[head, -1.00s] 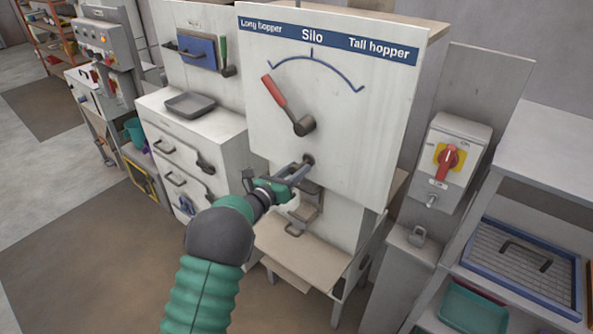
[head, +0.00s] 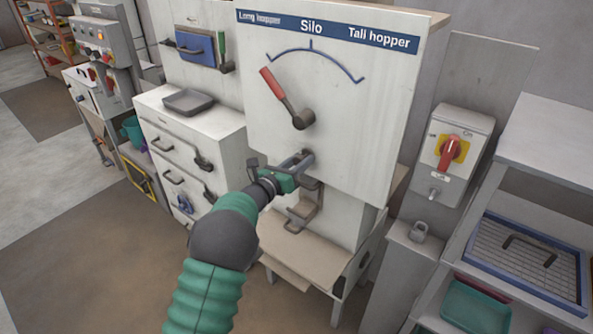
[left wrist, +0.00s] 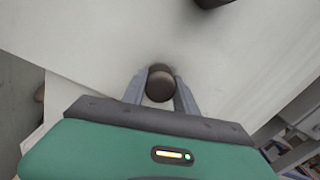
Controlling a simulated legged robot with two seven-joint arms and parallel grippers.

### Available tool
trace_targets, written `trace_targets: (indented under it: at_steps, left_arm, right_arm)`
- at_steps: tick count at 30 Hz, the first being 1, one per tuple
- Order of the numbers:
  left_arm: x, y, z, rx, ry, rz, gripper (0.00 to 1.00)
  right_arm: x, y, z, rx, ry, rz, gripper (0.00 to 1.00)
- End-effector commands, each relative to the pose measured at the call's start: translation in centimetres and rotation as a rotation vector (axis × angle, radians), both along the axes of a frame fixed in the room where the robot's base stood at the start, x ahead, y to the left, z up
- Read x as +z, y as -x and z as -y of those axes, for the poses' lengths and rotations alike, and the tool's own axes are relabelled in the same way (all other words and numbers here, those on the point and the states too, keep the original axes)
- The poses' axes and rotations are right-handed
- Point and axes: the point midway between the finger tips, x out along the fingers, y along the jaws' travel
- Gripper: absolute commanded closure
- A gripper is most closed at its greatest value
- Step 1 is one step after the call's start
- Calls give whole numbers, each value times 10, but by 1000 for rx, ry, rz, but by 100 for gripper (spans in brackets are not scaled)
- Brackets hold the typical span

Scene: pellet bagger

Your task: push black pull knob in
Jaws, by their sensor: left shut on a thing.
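The black pull knob (left wrist: 160,83) is a round dark knob low on the white Silo panel (head: 340,110). In the left wrist view it sits between the two grey fingers of my left gripper (left wrist: 160,95), which are shut on it. In the head view my left gripper (head: 300,163) reaches the panel below the red-handled lever, and its fingers largely hide the knob. How far the knob stands out from the panel is hard to tell. My right gripper is not in view.
The red-handled lever (head: 281,95) is above the knob, pointing up-left. A beige shelf (head: 310,255) and a small handle are below. A grey switch box with a red rotary switch (head: 449,152) stands at right. A white cabinet (head: 190,140) is at left.

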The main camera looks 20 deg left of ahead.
Motion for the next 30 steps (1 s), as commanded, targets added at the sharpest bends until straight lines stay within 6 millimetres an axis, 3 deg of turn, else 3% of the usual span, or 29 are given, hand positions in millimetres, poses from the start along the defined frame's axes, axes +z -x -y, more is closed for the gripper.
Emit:
trace_targets:
  at_steps: [8, 9, 13, 23, 26, 30]
  left_arm:
    - [1, -3, 0, 3, 1, -1, 100]
    - [1, -3, 0, 3, 1, -1, 60]
    - [1, -2, 1, 2, 1, -1, 43]
    - [1, 1, 0, 1, 1, 0, 43]
    - [0, 12, -5, 3, 1, -2, 43]
    - [-1, 45, -17, 4, 2, -2, 43]
  right_arm:
    - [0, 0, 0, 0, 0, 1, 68]
    - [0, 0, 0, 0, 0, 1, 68]
    - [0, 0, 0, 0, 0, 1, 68]
    - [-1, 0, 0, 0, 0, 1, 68]
    - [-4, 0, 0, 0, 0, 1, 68]
    - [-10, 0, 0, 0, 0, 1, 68]
